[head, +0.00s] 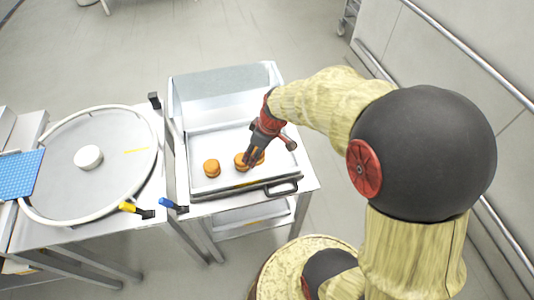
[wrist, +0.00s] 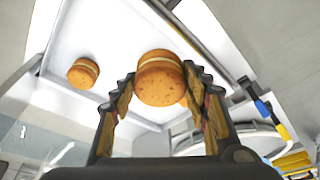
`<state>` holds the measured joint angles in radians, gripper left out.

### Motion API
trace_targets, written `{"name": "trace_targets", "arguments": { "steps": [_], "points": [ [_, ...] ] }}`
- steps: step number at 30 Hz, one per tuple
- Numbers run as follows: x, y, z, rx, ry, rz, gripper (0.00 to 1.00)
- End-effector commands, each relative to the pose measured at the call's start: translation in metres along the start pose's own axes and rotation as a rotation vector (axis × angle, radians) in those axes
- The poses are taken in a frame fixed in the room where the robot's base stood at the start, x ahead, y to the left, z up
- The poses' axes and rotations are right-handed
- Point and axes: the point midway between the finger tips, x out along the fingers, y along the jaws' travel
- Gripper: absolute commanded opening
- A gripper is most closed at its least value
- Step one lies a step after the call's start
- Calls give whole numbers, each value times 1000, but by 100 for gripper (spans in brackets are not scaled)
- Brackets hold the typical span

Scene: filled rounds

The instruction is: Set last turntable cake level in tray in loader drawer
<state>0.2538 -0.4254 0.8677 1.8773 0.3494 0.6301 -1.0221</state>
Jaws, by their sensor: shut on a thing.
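My gripper (wrist: 158,88) is shut on a round orange-brown cake (wrist: 160,77) with a pale filling band, gripped at its sides. In the head view my gripper (head: 250,160) points down into the shallow metal tray (head: 228,142) in the loader drawer. Another cake (head: 211,168) sits flat in the tray to the left; it also shows in the wrist view (wrist: 83,72). I cannot tell whether the held cake touches the tray.
The round turntable (head: 120,187) on the left table carries a white round piece (head: 88,157) and no cakes. A blue grid mat (head: 21,174) lies at its left. The drawer has a dark front handle (head: 283,187) and a raised clear panel (head: 222,84) behind it.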

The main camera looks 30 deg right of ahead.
Motion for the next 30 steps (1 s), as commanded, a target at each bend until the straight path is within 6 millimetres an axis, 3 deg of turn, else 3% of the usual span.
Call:
{"name": "trace_targets", "arguments": {
  "steps": [6,12,22,30],
  "points": [
    [22,50,14,6,-1,0,35],
    [54,75,26,2,-1,-1,35],
    [72,91,33,2,-1,-1,35],
    [103,94,42,-1,2,-1,35]
  ]
}}
